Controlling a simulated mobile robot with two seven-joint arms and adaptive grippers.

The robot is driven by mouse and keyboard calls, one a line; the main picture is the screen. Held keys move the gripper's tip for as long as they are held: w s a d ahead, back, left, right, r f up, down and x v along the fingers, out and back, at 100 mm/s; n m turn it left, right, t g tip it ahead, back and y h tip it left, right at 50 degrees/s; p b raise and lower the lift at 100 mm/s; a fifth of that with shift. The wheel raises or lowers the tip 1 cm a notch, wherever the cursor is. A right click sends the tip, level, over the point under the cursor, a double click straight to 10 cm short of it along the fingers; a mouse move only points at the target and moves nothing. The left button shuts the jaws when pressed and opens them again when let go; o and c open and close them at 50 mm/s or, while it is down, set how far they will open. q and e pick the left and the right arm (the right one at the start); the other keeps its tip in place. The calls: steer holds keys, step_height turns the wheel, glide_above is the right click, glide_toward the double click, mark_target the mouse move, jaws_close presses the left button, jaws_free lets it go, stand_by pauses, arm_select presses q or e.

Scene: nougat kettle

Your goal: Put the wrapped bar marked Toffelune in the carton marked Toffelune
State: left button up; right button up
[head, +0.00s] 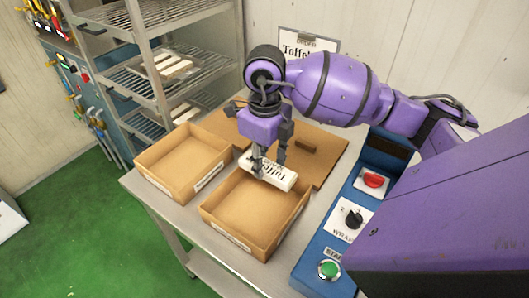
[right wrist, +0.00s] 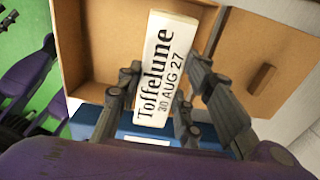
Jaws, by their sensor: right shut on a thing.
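The white wrapped bar (head: 285,182) carries black lettering, which reads "Toffelune 30 AUG 27" in the right wrist view (right wrist: 163,75). My right gripper (head: 268,160) is shut on the bar and holds it at the far edge of the front open carton (head: 244,245); I cannot tell whether it touches the rim. The fingers also show at the bar's sides in the right wrist view (right wrist: 158,92). The front carton looks empty. A second open, empty carton (head: 163,187) stands to its left. Both have white labels too small to read.
A brown board (head: 325,160) with a small block lies behind the cartons on the metal table (head: 155,208). A blue control panel (head: 345,245) with red and green buttons stands at the right. Wire shelves (head: 185,62) stand at the left.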

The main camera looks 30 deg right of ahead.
steer(key=shift+s+a+f, duration=0.1)
steer(key=shift+s+f, duration=0.1)
steer(key=shift+f, duration=0.25)
step_height(320, 180, down, 8)
steer(key=b, duration=0.3)
steer(key=shift+r+b, duration=0.15)
steer(key=shift+b, duration=0.2)
arm_select(q)
steer(key=shift+s+a+f, duration=0.2)
steer(key=shift+f, duration=0.35)
steer(key=shift+s+a+f, duration=0.2)
steer(key=shift+s+f, duration=0.05)
steer(key=shift+f, duration=0.35)
steer(key=shift+s+a+f, duration=0.2)
steer(key=shift+f, duration=0.35)
arm_select(e)
steer(key=shift+w, duration=0.1)
arm_select(q)
steer(key=shift+s+f, duration=0.2)
steer(key=shift+f, duration=0.05)
steer(key=shift+s+f, duration=0.15)
arm_select(e)
steer(key=shift+f, duration=0.35)
arm_select(q)
steer(key=shift+s+f+b, duration=0.3)
steer(key=shift+f+b, duration=0.1)
arm_select(e)
steer(key=shift+f, duration=0.25)
